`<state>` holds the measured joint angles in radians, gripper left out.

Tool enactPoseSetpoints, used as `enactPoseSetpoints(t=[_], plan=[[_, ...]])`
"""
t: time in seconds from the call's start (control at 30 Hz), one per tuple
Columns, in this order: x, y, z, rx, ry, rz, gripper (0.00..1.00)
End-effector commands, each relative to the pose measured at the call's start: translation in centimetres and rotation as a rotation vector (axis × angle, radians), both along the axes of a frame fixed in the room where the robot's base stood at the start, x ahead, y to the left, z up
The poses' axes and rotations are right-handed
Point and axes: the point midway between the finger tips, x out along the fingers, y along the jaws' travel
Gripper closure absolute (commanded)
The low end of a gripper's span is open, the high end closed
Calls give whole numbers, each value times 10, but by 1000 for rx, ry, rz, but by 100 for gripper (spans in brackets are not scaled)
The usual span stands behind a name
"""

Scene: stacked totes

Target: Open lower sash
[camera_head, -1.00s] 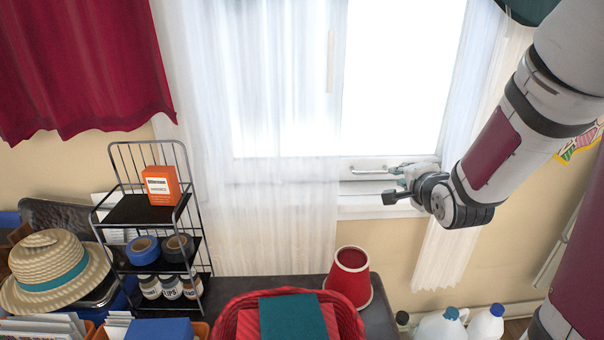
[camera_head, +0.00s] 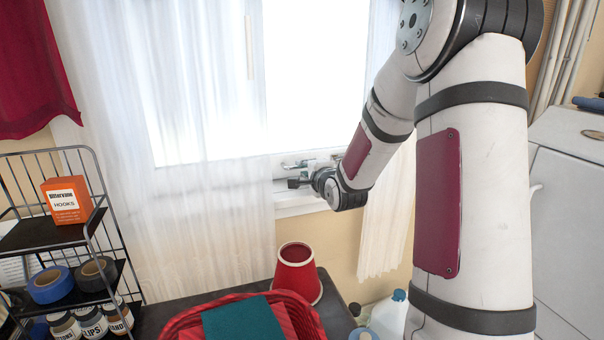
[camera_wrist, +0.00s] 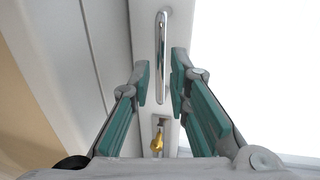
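The window's lower sash (camera_head: 171,180) is white, and its bottom rail sits low, just above the sill, partly behind the sheer curtain. A slim metal bar handle (camera_head: 290,164) is on this rail; it also shows upright in the wrist view (camera_wrist: 161,55). My gripper (camera_head: 312,166) is at the rail, right of the handle in the head view. In the wrist view my gripper (camera_wrist: 160,78) is open, with a teal-padded finger on each side of the handle. I cannot tell whether either finger touches it. A brass-coloured latch piece (camera_wrist: 157,140) shows below the handle.
A sheer white curtain (camera_head: 185,230) hangs over the window's left part, another (camera_head: 388,215) at right. Below stand a red lampshade-like cone (camera_head: 297,272), a red basket (camera_head: 180,327) with a teal cloth (camera_head: 243,322), and jugs (camera_head: 388,318). A wire shelf (camera_head: 84,160) is at left.

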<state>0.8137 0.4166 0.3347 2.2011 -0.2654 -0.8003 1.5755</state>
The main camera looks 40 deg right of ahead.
Motion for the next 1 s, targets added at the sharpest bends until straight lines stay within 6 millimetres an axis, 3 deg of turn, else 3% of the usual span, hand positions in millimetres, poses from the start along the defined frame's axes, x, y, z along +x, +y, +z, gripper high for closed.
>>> enactPoseSetpoints(t=[0.1, 0.3, 0.63, 0.73, 1.0], plan=[[17, -4, -6, -1, 0, 2, 83], [33, -9, -8, -2, 0, 1, 83], [36, -10, -8, -2, 1, 0, 83], [36, -10, -8, -2, 1, 0, 100], [36, -10, -7, -2, 1, 0, 100]])
